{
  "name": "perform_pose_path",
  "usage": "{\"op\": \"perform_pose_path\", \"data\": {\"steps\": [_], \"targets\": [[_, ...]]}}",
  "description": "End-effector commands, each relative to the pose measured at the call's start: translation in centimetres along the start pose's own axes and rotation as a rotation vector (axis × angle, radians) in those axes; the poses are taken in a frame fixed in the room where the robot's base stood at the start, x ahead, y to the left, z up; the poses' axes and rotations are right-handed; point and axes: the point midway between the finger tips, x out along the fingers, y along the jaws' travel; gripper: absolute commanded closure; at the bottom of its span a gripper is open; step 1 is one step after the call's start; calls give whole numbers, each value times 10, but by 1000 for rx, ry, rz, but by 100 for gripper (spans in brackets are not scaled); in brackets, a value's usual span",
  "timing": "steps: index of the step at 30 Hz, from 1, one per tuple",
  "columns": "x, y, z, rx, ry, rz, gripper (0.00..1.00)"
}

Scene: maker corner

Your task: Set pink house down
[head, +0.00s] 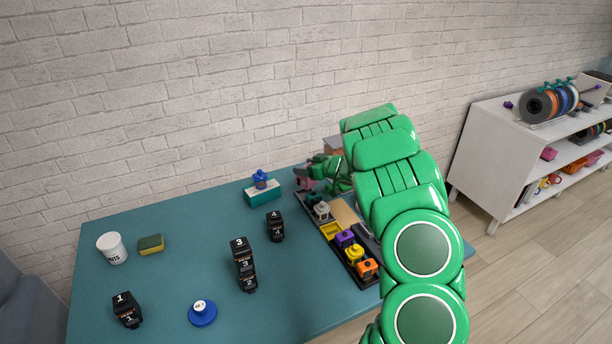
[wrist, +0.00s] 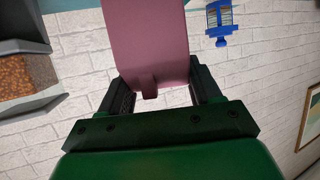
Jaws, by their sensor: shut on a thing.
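The pink house (wrist: 150,42) is a dull pink block that fills the top middle of the wrist view, with a small peg at its lower end. My gripper (wrist: 158,88) is shut on it, with one dark finger on each side. In the head view my gripper (head: 318,170) is at the far right part of the teal table, over the back end of a dark tray (head: 331,239). A bit of the pink house (head: 304,184) shows beside the fingers there. Whether the house touches the tray or table cannot be told.
The tray holds yellow, purple and orange pieces. A teal block (head: 262,193) with a blue piece (head: 261,178) stands left of my gripper. Black numbered blocks (head: 243,264), a white cup (head: 112,248), a sponge (head: 151,244) and a blue disc (head: 202,313) stand further left.

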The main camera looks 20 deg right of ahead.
Motion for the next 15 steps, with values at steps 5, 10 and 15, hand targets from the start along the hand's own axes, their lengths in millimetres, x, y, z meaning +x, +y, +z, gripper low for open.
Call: {"op": "perform_pose_path", "data": {"steps": [5, 10, 15], "targets": [[8, 4, 6, 0, 0, -1, 67], [11, 6, 7, -1, 1, -1, 67], [18, 8, 19, 1, 1, -2, 67]]}}
